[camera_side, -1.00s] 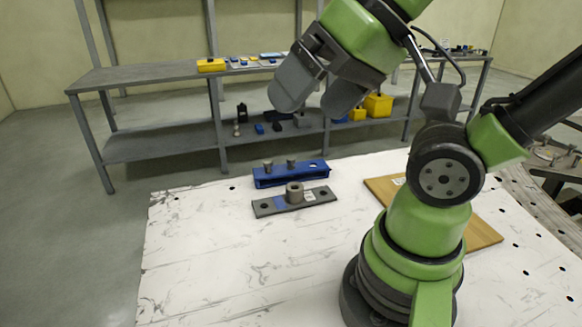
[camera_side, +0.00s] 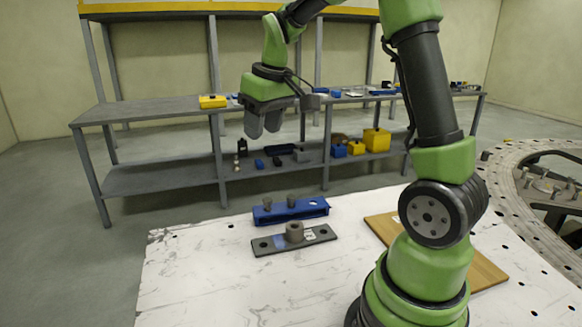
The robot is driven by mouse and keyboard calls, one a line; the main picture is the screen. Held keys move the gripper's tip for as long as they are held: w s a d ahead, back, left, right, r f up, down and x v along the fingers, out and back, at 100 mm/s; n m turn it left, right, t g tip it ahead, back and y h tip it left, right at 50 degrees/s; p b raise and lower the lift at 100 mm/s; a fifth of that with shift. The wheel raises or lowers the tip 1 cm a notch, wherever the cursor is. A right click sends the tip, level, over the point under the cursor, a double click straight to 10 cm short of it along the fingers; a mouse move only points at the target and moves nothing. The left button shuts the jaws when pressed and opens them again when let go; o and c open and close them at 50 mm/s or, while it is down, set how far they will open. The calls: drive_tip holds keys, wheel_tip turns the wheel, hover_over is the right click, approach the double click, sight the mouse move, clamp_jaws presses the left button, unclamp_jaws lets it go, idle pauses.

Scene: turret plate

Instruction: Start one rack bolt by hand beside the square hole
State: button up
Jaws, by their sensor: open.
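A blue rack (camera_side: 308,209) lies on the white table, with two grey bolts standing in it: a left bolt (camera_side: 267,204) and a right bolt (camera_side: 291,201). A round hole shows at its right end. In front of it lies a dark flat plate (camera_side: 264,246) with a grey cylindrical boss (camera_side: 294,232) near its middle and a hole towards each end. No square hole can be made out at this size. My gripper (camera_side: 262,128) hangs above and behind the rack, fingers pointing down, open and empty.
A wooden board (camera_side: 487,273) lies at the table's right, beside my arm's base. A grey shelf bench (camera_side: 150,108) with yellow and blue boxes stands behind. A large round ring (camera_side: 515,165) is at the far right. The table's front left is clear.

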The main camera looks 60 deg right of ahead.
drive_tip(key=w+d+f+g, duration=0.1)
drive_tip(key=w+d+f, duration=0.1)
drive_tip(key=d+f, duration=0.45)
drive_tip(key=n+g, duration=0.1)
drive_tip(key=g, duration=0.1)
hover_over(291, 196)
wheel_tip(291, 196, down, 8)
drive_tip(key=shift+a+r, duration=0.1)
drive_tip(key=shift+r, duration=0.15)
drive_tip(key=shift+f, duration=4.1)
drive_tip(key=c, duration=0.7)
drive_tip(key=shift+r, duration=2.25)
